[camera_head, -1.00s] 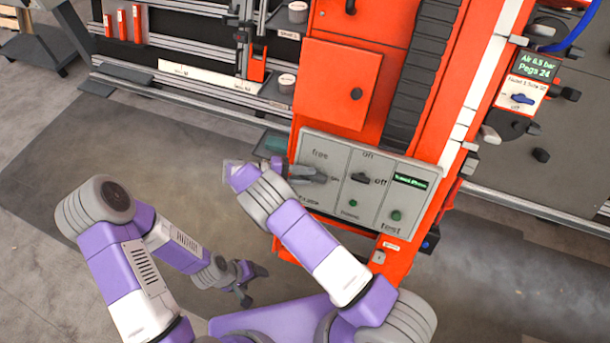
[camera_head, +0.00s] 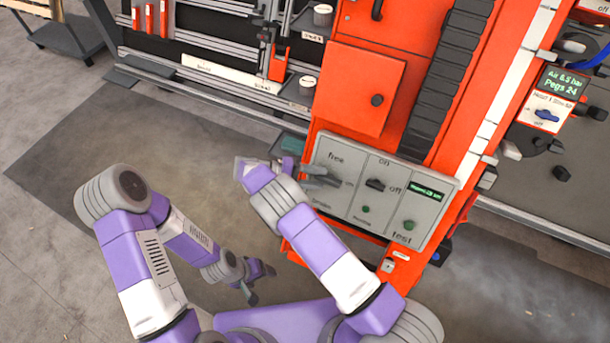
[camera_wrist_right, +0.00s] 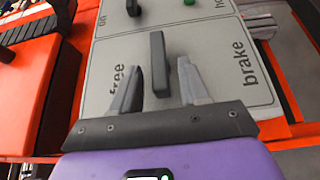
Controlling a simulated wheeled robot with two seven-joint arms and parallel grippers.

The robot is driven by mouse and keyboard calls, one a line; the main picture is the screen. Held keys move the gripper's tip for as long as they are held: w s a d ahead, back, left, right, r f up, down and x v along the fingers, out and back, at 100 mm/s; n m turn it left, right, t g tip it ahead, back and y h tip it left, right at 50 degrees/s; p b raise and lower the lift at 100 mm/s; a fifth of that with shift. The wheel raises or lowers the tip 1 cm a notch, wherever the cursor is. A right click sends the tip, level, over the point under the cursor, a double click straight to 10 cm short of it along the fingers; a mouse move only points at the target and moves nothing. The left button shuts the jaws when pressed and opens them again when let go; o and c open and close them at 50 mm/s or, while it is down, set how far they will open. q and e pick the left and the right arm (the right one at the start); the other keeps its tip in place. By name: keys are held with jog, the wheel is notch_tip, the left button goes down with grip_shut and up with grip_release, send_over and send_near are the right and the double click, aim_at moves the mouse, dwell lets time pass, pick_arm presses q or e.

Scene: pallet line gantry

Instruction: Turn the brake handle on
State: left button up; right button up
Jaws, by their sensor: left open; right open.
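The brake handle (camera_wrist_right: 160,64) is a dark grey bar on the grey control panel (camera_wrist_right: 215,55). In the right wrist view it stands upright in the picture, between the printed words "free" and "brake". My right gripper (camera_wrist_right: 160,88) is open, with one finger on each side of the handle's lower end and a visible gap on both sides. In the head view my right gripper (camera_head: 322,177) is at the left part of the panel and hides most of the handle. My left gripper (camera_head: 252,284) hangs low at the left, open and away from the panel.
The panel also carries an on/off switch (camera_head: 376,185), a small green display (camera_head: 426,191) and a green test button (camera_head: 408,225). An orange cabinet door (camera_head: 358,88) with a black knob is above it. Open floor (camera_head: 95,140) lies to the left.

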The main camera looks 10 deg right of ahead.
aim_at(317, 178)
jog(key=v, duration=0.3)
jog(key=shift+a, duration=0.4)
jog(key=shift+v, duration=1.2)
